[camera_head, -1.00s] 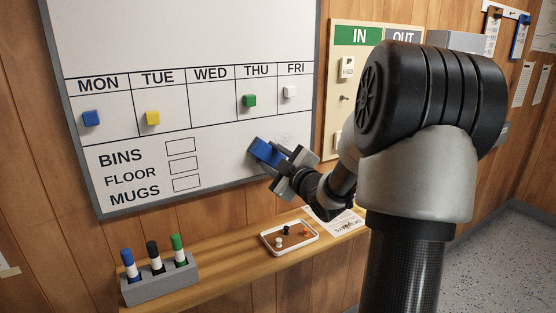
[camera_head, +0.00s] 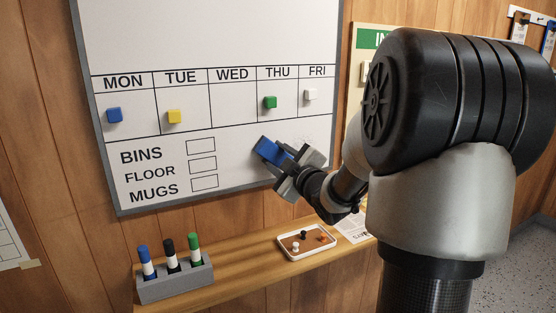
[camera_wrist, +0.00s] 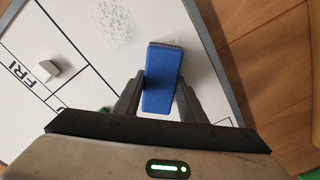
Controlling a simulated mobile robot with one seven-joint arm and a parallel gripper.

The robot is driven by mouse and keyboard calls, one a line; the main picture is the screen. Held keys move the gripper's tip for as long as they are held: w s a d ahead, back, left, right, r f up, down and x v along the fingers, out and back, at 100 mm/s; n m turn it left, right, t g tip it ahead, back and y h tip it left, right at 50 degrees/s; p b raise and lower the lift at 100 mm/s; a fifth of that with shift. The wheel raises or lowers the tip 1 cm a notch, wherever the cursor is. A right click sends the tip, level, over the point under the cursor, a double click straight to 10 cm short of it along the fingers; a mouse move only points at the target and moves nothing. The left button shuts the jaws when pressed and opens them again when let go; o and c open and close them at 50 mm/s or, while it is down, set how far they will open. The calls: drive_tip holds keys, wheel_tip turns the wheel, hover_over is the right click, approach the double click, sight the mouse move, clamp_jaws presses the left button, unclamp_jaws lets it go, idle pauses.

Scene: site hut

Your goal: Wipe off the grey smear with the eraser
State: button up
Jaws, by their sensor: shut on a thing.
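My gripper (camera_head: 287,171) is shut on the blue eraser (camera_head: 272,151), at the lower right part of the whiteboard (camera_head: 240,185). In the wrist view the eraser (camera_wrist: 162,80) sits between both fingers, in front of the board. I cannot tell whether the eraser touches the board. The grey smear (camera_wrist: 115,18) is a speckled patch in the wrist view, up and left of the eraser and apart from it. In the head view the smear (camera_head: 308,141) shows faintly just right of the eraser, partly hidden by my gripper.
Blue (camera_head: 114,116), yellow (camera_head: 174,117), green (camera_head: 270,102) and white (camera_head: 310,94) magnets sit on the board. Below, a wooden shelf (camera_head: 232,260) holds a grey marker holder (camera_head: 176,284) and a white-rimmed tray (camera_head: 306,254). The board's frame (camera_wrist: 213,52) is close right of the eraser.

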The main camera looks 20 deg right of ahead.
sight(314, 144)
drive_tip(key=shift+w+d+f+p, duration=0.15)
drive_tip(key=shift+d+p, duration=0.1)
drive_tip(key=shift+d, duration=3.35)
drive_tip(key=shift+w+d+r+p, duration=0.1)
drive_tip(key=shift+d+p, duration=0.15)
drive_tip(key=shift+d, duration=3.35)
drive_tip(key=shift+a, duration=0.2)
drive_tip(key=shift+s+a+b, duration=0.2)
drive_tip(key=shift+a+b, duration=3.6)
drive_tip(key=shift+a, duration=3.3)
